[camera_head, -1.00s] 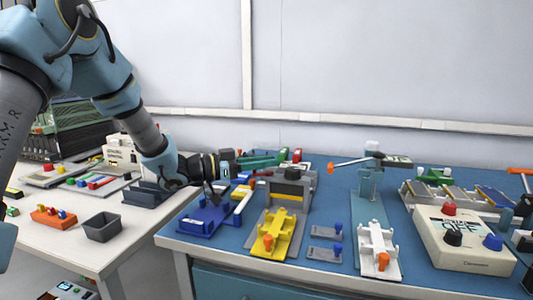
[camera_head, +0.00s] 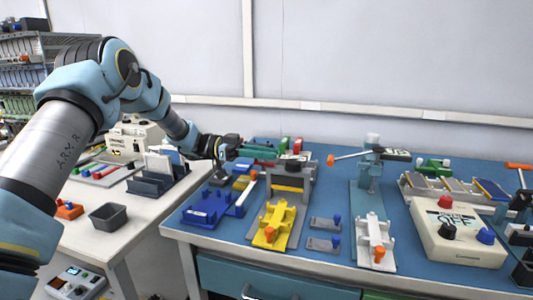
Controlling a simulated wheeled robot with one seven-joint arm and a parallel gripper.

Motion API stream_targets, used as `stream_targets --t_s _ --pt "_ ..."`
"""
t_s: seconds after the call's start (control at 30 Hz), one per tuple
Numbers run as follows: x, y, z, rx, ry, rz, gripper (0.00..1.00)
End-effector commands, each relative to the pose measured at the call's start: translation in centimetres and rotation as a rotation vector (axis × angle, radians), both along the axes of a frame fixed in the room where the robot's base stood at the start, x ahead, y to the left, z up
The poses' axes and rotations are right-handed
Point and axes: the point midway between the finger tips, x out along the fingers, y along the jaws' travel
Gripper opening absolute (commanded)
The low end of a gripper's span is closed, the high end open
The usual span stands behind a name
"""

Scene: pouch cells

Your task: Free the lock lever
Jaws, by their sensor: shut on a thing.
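My gripper (camera_head: 222,167) is at the back left of the blue bench, over the rear of a blue fixture (camera_head: 203,216). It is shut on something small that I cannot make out. A white lever with an orange tip (camera_head: 246,189) slants up at that fixture's right side, just right of my gripper. Another lever with an orange end (camera_head: 345,157) sticks out left from the teal press stand (camera_head: 368,198), well right of my gripper. I cannot tell which one is the lock lever.
A yellow fixture (camera_head: 274,227) and a white fixture (camera_head: 375,239) stand along the front. A control box (camera_head: 458,230) with several knobs is at right. On the white left table are a dark slotted rack (camera_head: 150,185) and a grey bin (camera_head: 108,217).

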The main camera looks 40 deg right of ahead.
Motion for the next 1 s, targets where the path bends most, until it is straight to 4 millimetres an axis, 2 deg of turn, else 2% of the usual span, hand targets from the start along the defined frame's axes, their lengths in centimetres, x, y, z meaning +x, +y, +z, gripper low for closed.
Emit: stream_targets --t_s 0.43,0.47,0.7,1.0 --pt "-0.14 -0.15 0.17 -0.004 0.002 -0.009 0.0" --pt "-0.15 -0.15 0.17 -0.005 0.002 -0.009 0.25" --pt "-0.09 -0.09 0.11 -0.003 0.001 -0.008 0.52" --pt "0.17 0.06 0.03 -0.002 0.001 -0.007 0.52"
